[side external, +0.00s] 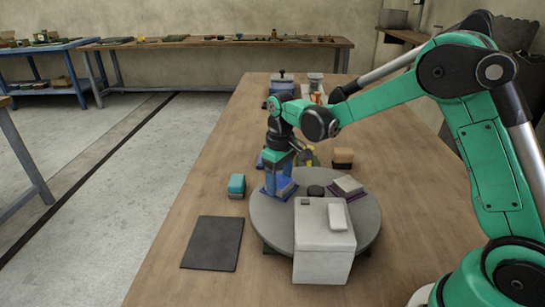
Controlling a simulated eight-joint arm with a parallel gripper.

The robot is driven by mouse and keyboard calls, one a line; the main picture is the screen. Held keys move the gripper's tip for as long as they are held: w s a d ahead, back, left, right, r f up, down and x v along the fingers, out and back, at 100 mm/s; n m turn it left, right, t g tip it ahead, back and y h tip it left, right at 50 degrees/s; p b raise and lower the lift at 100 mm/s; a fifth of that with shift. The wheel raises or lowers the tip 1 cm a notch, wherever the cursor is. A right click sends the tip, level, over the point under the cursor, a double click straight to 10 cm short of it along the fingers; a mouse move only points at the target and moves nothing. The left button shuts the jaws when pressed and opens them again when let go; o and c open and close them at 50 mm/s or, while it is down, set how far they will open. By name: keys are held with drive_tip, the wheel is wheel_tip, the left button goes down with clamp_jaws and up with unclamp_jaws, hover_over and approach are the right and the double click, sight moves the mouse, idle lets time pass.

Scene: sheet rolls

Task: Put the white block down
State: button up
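My gripper (277,185) points down at the far left part of a round grey turntable (264,222). A small pale grey-white block (287,188) is at its fingertips, over a blue pad (284,196). I cannot tell whether the fingers grip this block or whether it rests on the pad. Another pale block (348,185) lies on a purple pad (358,196) at the turntable's far right.
A dark flat mat (213,243) lies left of the turntable, and a teal block (236,185) stands beyond it. A black-and-tan block (343,158) and several items stand farther back. The wooden table (185,210) is bare along its left edge.

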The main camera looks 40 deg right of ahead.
clamp_jaws()
wheel_tip(320, 180, up, 19)
drive_tip(key=n, duration=0.7)
hover_over(215, 240)
wheel_tip(215, 240, down, 3)
wheel_tip(215, 240, down, 15)
drive_tip(key=shift+r, duration=0.1)
drive_tip(key=shift+f, duration=2.35)
